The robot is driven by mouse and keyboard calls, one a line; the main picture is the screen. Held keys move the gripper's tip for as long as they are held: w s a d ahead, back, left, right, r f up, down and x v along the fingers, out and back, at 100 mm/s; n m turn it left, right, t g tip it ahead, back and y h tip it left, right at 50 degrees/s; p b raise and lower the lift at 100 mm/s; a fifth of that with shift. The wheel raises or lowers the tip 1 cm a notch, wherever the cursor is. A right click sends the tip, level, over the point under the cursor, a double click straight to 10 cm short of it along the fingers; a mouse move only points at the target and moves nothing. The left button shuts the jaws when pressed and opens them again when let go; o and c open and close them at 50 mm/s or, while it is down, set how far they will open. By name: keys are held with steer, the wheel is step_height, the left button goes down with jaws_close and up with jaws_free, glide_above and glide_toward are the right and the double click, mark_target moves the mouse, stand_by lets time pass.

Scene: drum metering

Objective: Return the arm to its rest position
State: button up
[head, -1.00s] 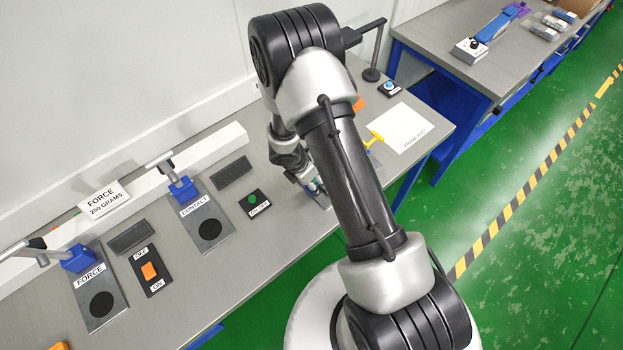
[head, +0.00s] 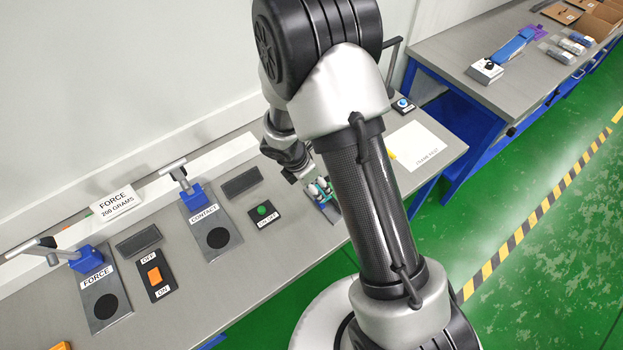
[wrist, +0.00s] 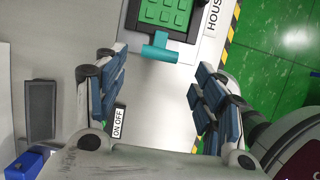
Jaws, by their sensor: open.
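My arm bends over the bench in the head view, with its elbow high near the top. My gripper (head: 318,188) hangs low over the bench, right of the green ON OFF button (head: 263,210), partly hidden by my forearm. In the wrist view my gripper (wrist: 160,70) has its blue-padded fingers wide apart, with nothing between them. A dark-framed thing with green squares (wrist: 163,12) and a teal tab (wrist: 160,50) lies beyond the fingertips. The teal tab looks apart from both fingers.
The CONTACT plate (head: 218,238), FORCE plate (head: 106,305) and orange OFF/ON switch (head: 154,275) stand left on the bench. A white sheet (head: 417,145) lies right of my arm. A second table (head: 480,60) stands at the back right. Green floor is open at right.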

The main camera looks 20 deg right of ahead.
steer(key=shift+v, duration=1.1)
